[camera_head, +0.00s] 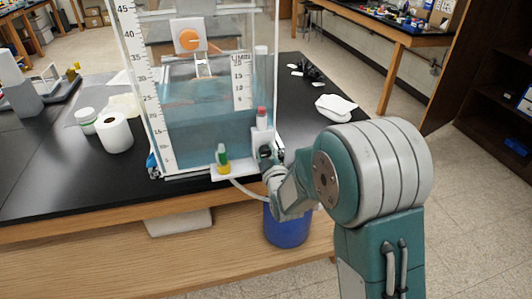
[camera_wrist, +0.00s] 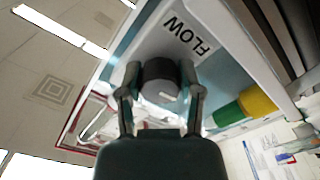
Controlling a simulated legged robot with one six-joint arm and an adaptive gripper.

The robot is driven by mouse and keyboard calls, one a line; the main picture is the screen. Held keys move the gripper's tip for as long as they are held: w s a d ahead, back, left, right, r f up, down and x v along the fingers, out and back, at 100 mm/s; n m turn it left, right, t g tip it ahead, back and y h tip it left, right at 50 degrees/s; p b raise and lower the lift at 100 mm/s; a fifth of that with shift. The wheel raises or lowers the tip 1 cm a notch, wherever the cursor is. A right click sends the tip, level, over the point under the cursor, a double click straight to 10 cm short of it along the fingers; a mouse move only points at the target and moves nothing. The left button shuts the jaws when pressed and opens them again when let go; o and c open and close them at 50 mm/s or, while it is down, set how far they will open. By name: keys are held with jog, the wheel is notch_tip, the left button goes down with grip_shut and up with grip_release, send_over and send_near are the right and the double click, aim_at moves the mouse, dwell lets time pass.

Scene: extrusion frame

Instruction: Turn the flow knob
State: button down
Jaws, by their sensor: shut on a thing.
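The flow knob (camera_wrist: 159,84) is a short dark cylinder with a light mark on its face, seen in the wrist view beside a white FLOW label (camera_wrist: 187,34). My gripper (camera_wrist: 160,72) is shut on it, one finger on each side. In the head view my gripper (camera_head: 268,165) is at the white panel on the tank's front right corner, and mostly hides the knob there.
A clear water tank (camera_head: 205,120) with scales stands on the black bench. A green and yellow bottle (camera_head: 222,158) is left of my gripper; a red-capped tube (camera_head: 262,118) is just above. A blue bucket (camera_head: 286,228) is below.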

jog(key=shift+s+f+n, duration=0.1)
jog(key=shift+f+n, duration=0.2)
jog(key=shift+n, duration=0.1)
jog(key=shift+c, duration=2.2)
grip_release()
jog(key=shift+o, duration=0.9)
jog(key=shift+a+r, duration=0.1)
jog(key=shift+a, duration=0.05)
jog(key=shift+r, duration=0.1)
jog(key=v, duration=1.1)
jog(key=shift+s, duration=0.35)
